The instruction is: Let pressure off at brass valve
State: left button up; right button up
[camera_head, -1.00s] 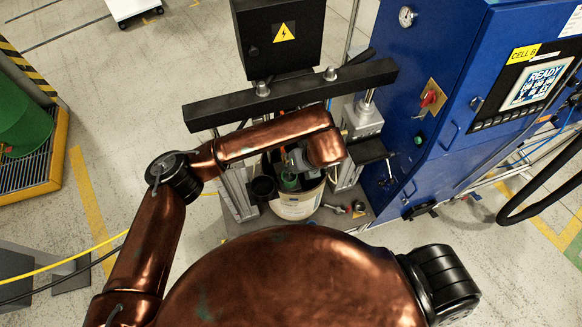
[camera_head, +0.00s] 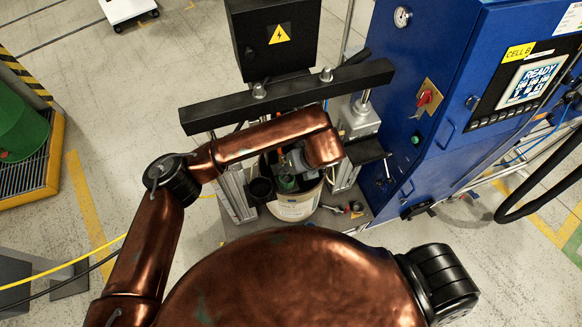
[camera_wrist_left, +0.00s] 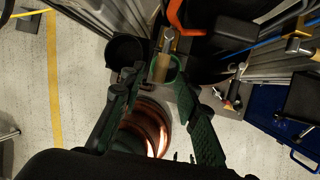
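In the left wrist view a brass-coloured fitting (camera_wrist_left: 160,67) with a green ring beside it sits between and just beyond the fingertips of my left gripper (camera_wrist_left: 155,80). It looks like the brass valve. The two dark green fingers are spread apart, and I see nothing clamped between them; whether a finger touches the fitting I cannot tell. In the head view the white drum (camera_head: 296,207) stands under the black crossbar (camera_head: 290,96). My left forearm crosses above the drum and hides part of its top. My right gripper is in neither view.
A second small brass fitting with a red part (camera_wrist_left: 234,92) lies to the right in the wrist view. A dark round cup (camera_wrist_left: 126,51) is close on the left. The blue cabinet (camera_head: 440,130) stands right of the drum. Open floor lies to the left.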

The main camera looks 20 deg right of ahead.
pick_arm(q)
jog(key=v, duration=1.2)
dwell(0.3)
